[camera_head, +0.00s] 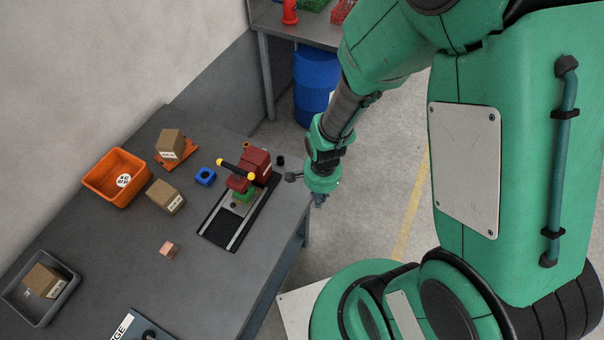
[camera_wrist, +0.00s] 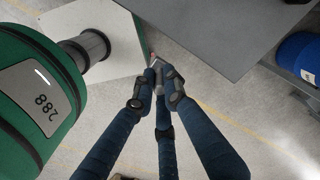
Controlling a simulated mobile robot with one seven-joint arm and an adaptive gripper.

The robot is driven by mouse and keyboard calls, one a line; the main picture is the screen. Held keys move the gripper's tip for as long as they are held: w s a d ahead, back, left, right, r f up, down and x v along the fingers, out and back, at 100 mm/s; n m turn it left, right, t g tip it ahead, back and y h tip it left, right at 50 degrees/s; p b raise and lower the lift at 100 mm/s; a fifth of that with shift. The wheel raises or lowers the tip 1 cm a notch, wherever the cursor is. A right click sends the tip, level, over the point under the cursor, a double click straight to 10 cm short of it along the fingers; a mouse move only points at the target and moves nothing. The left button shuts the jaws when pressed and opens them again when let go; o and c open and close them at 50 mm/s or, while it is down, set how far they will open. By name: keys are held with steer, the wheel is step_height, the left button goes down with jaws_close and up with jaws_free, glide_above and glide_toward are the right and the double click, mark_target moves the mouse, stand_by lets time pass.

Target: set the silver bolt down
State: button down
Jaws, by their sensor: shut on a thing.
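My gripper (camera_head: 318,200) hangs off the right edge of the workbench (camera_head: 225,265), over the floor. In the wrist view its blue fingers (camera_wrist: 162,78) are closed together at the tips. A small silver piece, the silver bolt (camera_wrist: 157,64), shows between the fingertips. It is mostly covered by them, so its tilt cannot be told. In the head view the bolt cannot be made out. The gripper and bolt are apart from the bench, whose grey edge shows in the wrist view (camera_wrist: 215,40).
A blue barrel (camera_head: 316,75) stands behind. The bench's front middle is clear.

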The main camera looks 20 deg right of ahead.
steer(key=shift+w, duration=0.1)
steer(key=w, duration=0.5)
steer(key=w+f+b, duration=0.1)
steer(key=w, duration=0.9)
steer(key=shift+w+a+f, duration=0.15)
steer(key=shift+w+f, duration=0.1)
steer(key=shift+w, duration=0.15)
steer(key=shift+f, duration=0.1)
steer(key=shift+f+b, duration=0.5)
steer(key=shift+f, duration=1.15)
steer(key=shift+f, duration=0.15)
steer(key=c, duration=1.8)
jaws_free()
